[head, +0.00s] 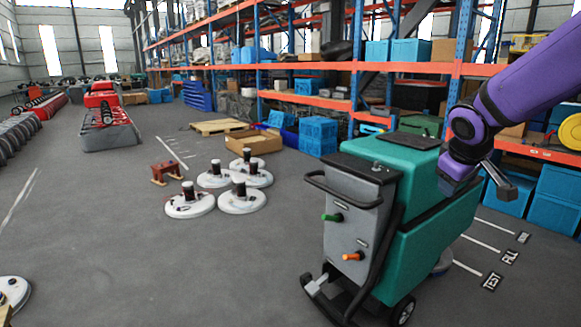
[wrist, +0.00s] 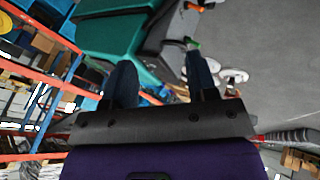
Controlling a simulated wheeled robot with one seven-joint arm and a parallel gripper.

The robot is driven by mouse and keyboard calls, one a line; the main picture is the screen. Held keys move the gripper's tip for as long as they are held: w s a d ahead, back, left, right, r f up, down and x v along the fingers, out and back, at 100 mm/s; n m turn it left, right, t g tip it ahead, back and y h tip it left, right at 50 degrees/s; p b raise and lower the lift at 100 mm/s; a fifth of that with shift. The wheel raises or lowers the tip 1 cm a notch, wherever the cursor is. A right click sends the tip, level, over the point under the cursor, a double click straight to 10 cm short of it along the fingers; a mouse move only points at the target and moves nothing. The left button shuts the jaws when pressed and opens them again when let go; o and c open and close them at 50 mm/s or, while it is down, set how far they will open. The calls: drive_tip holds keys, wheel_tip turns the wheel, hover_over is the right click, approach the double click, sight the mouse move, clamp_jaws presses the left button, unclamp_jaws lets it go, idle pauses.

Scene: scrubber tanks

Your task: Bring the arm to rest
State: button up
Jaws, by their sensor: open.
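My purple arm (head: 530,75) reaches in from the upper right of the head view. Its bent end hangs beside the upper right of the teal scrubber machine (head: 430,235); whether they touch I cannot tell. In the wrist view my gripper (wrist: 159,70) has two dark fingers standing apart with nothing held between them. The scrubber's teal body (wrist: 105,38) fills the upper left of that view. On the scrubber's grey rear panel are a green knob (head: 332,217) and an orange knob (head: 353,256). The fingertips are not clear in the head view.
Tall racks (head: 330,67) with blue bins line the back and right. Several white round discs (head: 243,201) stand on the floor left of the scrubber. A small red stand (head: 166,172) and cardboard box (head: 254,142) lie behind. The left foreground floor is mostly clear.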

drive_tip(key=s+a+r+m+y, duration=0.1)
drive_tip(key=s+a+r+m, duration=0.1)
drive_tip(key=s, duration=1.1)
drive_tip(key=s+a+r+m+y, duration=0.2)
drive_tip(key=s+a+m, duration=0.1)
drive_tip(key=s, duration=1)
drive_tip(key=shift+g, duration=0.3)
drive_tip(key=shift+c, duration=0.5)
